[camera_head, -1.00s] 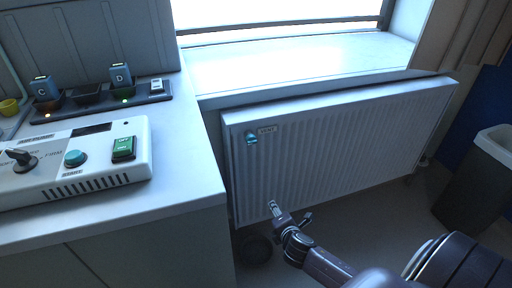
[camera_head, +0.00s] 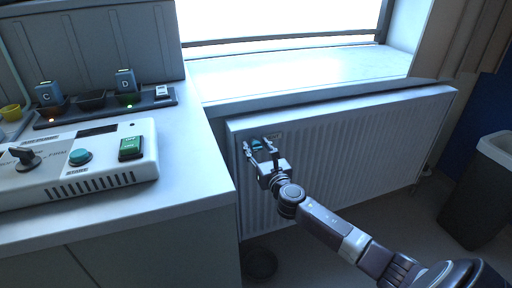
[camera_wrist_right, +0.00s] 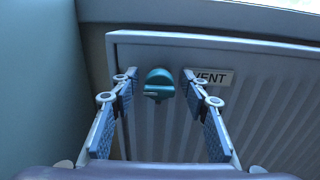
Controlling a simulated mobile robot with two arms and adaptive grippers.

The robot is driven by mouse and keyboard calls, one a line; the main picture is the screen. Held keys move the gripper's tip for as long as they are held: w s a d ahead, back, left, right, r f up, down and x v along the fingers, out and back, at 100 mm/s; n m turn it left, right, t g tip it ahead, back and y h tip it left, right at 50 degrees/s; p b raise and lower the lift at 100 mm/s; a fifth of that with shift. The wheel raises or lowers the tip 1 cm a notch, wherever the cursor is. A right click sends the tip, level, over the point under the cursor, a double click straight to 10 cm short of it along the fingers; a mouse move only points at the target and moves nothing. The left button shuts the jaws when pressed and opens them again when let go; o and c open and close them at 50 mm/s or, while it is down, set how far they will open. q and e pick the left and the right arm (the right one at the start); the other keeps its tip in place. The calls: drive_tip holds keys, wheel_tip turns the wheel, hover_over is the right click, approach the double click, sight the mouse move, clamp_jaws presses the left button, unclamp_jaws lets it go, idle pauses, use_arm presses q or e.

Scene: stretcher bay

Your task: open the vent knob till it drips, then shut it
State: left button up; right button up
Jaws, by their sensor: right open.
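The teal vent knob (camera_wrist_right: 159,85) sits near the top left corner of the white ribbed radiator (camera_head: 350,150). In the head view the knob (camera_head: 257,144) shows small between my fingers. A "VENT" label (camera_wrist_right: 212,77) is fixed to the right of it. My right gripper (camera_head: 260,146) is open in front of the radiator. In the right wrist view its fingers (camera_wrist_right: 155,84) stand apart on either side of the knob, with a gap on both sides. I cannot tell whether any finger touches the knob. No drip shows. My left gripper is not in view.
A counter (camera_head: 185,185) at the left carries a control box (camera_head: 105,180) and a rack with blocks marked C and D (camera_head: 125,82). A window sill (camera_head: 300,75) runs above the radiator. A dark round dish (camera_head: 260,264) lies on the floor below. A grey bin (camera_head: 475,195) stands right.

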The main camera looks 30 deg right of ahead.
drive_tip(key=shift+w+d, duration=0.1)
drive_tip(key=shift+w, duration=0.35)
drive_tip(key=c, duration=1.1)
